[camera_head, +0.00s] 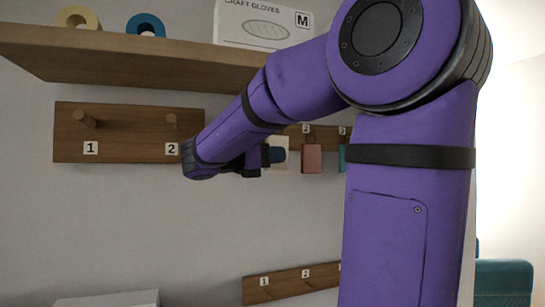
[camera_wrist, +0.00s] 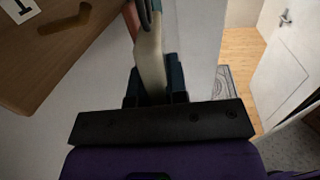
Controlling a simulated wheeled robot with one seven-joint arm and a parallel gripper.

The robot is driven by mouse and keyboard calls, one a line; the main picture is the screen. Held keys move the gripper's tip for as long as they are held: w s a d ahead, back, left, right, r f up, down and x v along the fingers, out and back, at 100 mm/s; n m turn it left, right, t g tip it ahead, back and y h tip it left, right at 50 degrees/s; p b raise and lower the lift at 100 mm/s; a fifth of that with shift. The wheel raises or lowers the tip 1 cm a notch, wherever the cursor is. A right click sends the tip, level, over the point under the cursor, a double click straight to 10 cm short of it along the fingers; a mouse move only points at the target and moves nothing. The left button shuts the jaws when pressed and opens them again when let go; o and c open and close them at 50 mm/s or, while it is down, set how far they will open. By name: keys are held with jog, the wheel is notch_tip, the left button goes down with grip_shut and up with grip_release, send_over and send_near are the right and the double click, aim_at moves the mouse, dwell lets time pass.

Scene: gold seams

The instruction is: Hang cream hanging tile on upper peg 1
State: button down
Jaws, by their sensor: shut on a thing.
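The cream hanging tile (camera_head: 281,141) is partly hidden behind my gripper (camera_head: 266,157) in the head view, left of a pink tile. In the wrist view my gripper (camera_wrist: 156,88) is shut on the cream tile (camera_wrist: 150,60), which stands between its dark fingers. A dark loop shows at the tile's far end; I cannot tell whether it rests on a peg. The upper left board (camera_head: 130,137) has a bare peg 1 (camera_head: 84,118) above label 1 and a bare peg 2 (camera_head: 170,121). My gripper is right of this board.
The pink tile (camera_head: 311,159) and a teal tile (camera_head: 343,157) hang close to the right. A wooden shelf (camera_head: 130,62) with a glove box (camera_head: 262,22) juts out above. A lower peg board (camera_head: 290,283) is below. In the wrist view, a door (camera_wrist: 290,60) stands at right.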

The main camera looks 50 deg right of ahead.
jog(key=shift+s+a+r, duration=0.1)
jog(key=shift+s+a, duration=0.2)
jog(key=shift+s, duration=0.25)
jog(key=shift+s+a, duration=0.25)
jog(key=shift+s, duration=0.25)
dwell(0.4)
